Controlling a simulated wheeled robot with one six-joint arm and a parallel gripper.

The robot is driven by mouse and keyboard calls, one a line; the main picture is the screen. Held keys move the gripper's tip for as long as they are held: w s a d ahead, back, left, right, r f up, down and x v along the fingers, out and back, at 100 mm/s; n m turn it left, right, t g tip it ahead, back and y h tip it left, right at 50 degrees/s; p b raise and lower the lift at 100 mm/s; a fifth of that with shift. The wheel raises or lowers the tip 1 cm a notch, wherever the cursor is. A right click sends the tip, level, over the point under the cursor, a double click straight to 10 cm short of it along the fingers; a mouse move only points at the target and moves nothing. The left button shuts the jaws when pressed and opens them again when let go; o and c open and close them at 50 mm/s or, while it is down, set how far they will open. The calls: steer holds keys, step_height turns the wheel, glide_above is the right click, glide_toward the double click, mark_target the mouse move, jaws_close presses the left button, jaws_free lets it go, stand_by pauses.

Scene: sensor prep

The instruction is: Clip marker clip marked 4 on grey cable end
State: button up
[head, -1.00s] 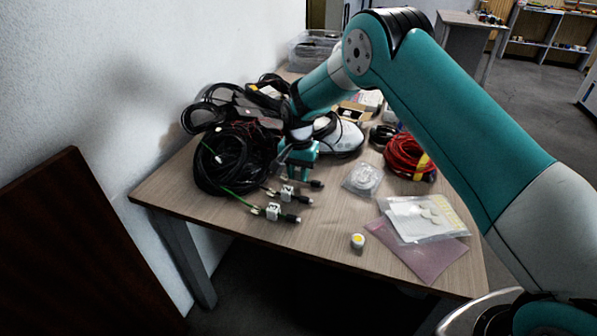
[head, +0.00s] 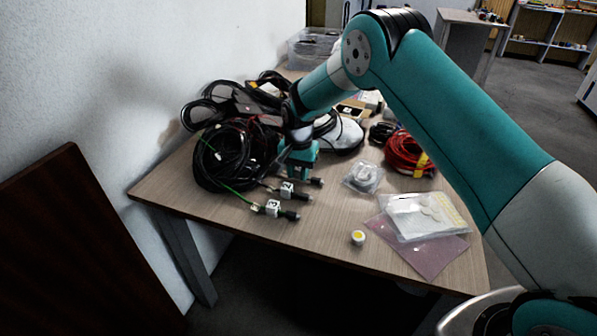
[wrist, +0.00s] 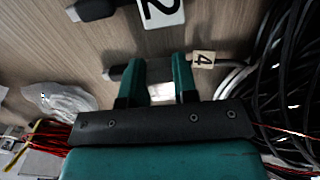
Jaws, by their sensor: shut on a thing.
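My gripper (wrist: 160,75) reaches down over the row of cable ends, and it also shows in the head view (head: 298,168). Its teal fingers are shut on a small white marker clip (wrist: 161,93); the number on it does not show. The fingers hide the middle of that cable end.
Two white clips sit on neighbouring cable ends: one (head: 287,190), and one on the green cable (head: 273,208). Coiled black cables (head: 222,160) lie left of my gripper. A clear bag (head: 363,178), a red coil (head: 405,153) and a yellow-topped pot (head: 358,237) stand right.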

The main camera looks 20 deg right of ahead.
mark_target(298, 170)
steer(key=shift+f, duration=0.15)
steer(key=o, duration=1)
steer(key=shift+c, duration=0.2)
steer(key=shift+s+f, duration=0.1)
steer(key=shift+d, duration=0.15)
steer(key=shift+r+p, duration=1)
steer(key=shift+r, duration=0.5)
steer(key=shift+r+p, duration=1.1)
steer(key=shift+r, duration=0.6)
